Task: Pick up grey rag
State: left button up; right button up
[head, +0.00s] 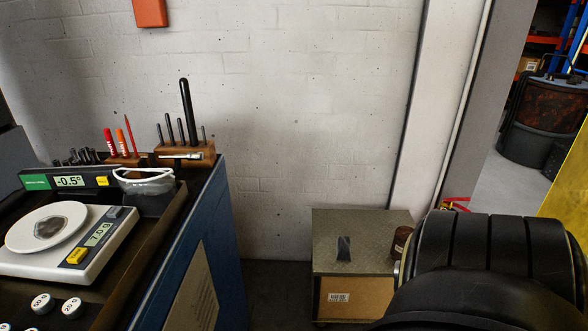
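I cannot firmly identify the grey rag. A small dark grey piece (344,248) lies on top of the low cabinet (375,228), and may be cloth. A crumpled grey lump (48,227) sits on the round white pan of the scale at the left. Dark grey material (150,203) also shows under the clear safety glasses (145,180) on the bench; what it is made of is unclear. Neither of my grippers is in view.
The blue bench (218,235) at the left carries the scale (95,245), white weights (42,303) and wooden tool holders (186,154). A dark red cylinder (400,242) stands on the cabinet. A large black ribbed shape covers the lower right. Floor shows between bench and cabinet.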

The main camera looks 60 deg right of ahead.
aim_at(343, 244)
jog(key=z, duration=2.3)
jog(key=k, duration=0.5)
jog(key=z, duration=1.2)
jog(key=i, duration=0.45)
